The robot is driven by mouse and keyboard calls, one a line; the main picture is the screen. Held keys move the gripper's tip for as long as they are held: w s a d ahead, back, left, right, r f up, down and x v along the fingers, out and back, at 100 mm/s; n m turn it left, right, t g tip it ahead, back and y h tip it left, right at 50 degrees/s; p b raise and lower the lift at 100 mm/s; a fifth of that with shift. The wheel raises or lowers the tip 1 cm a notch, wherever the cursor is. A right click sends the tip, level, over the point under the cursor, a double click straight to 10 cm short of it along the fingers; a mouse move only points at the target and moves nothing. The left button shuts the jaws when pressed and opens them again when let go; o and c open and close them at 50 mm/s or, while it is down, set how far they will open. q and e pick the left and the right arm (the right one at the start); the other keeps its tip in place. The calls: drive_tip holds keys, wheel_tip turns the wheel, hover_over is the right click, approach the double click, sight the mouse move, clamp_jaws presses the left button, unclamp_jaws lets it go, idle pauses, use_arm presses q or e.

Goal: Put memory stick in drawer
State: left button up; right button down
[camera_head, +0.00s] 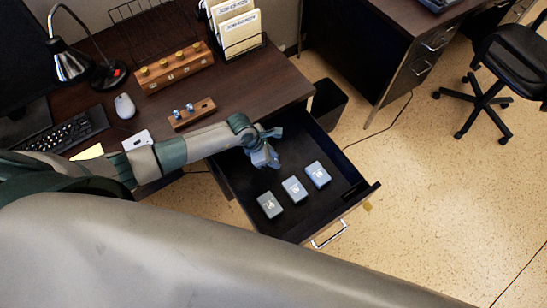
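The drawer (318,144) is pulled open below the right end of the desk. Its front handle (329,235) faces the lower right. My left arm reaches in from the left, and my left gripper (266,160) is over the far left part of the drawer, pointing down. Its fingertips are small and partly hidden, so I cannot tell whether it is open or holds anything. A small wooden holder (192,114) on the desk bears small blue-and-white pieces (183,110), which may be memory sticks. No other memory stick can be made out. My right gripper is out of view.
Three small labelled grey-blue boxes (294,189) lie in the drawer, in front of the gripper. The desk (283,82) bears a wooden stamp rack (175,69), file holder (239,32), mouse (124,106), keyboard (62,131) and lamp (70,62). A black bin (328,104) stands behind the drawer.

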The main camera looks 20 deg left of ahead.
use_arm(q)
drive_tip(key=shift+r, duration=0.2)
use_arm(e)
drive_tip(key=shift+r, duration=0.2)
